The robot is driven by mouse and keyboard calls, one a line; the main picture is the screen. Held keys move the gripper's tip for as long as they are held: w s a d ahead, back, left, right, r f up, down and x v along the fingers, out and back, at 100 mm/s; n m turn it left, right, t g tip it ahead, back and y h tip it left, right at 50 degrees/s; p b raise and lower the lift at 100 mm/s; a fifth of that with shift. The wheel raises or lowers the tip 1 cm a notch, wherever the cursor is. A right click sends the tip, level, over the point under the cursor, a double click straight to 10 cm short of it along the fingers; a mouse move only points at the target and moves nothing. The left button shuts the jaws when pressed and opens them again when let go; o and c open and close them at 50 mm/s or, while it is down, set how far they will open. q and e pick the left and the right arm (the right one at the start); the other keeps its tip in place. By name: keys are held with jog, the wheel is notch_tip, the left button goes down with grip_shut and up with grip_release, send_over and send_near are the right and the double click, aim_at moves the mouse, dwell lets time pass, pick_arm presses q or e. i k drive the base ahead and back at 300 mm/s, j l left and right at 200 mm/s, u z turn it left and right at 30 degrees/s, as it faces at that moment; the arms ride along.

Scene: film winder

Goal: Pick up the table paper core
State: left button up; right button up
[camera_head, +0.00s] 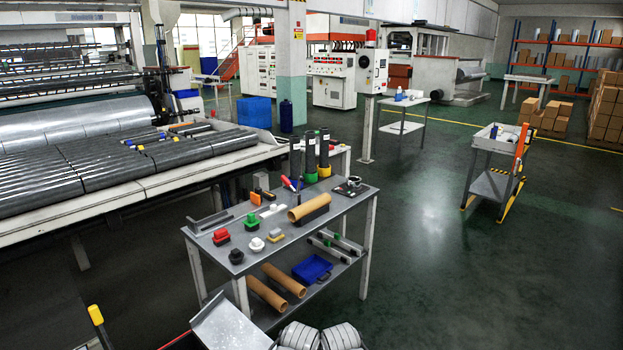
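The table paper core (308,206) is a brown cardboard tube. It lies at an angle on the top of a grey metal workbench (262,226), right of its middle, with its open end towards the left front. A dark grey tube-like piece lies close along its right side, and I cannot tell if they touch. Two more brown tubes, one on the left (266,296) and one on the right (284,280), lie on the bench's lower shelf.
A blue bin (312,269) sits on the shelf. Open green floor lies to the right.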

aim_at(310, 207)
jog(key=i+l+u, duration=0.25)
jog(key=u, duration=0.3)
jog(key=i+l+u, duration=0.15)
jog(key=u, duration=0.25)
jog(key=i+l+u, duration=0.1)
jog(key=u, duration=0.35)
jog(key=i+l+u, duration=0.2)
jog(key=l+u, duration=0.15)
jog(key=l, duration=0.7)
jog(key=l+u, duration=0.35)
jog(key=l, duration=0.75)
jog(key=i+l, duration=0.1)
jog(key=l, duration=1.95)
jog(key=i+u, duration=0.05)
jog(key=i, duration=0.05)
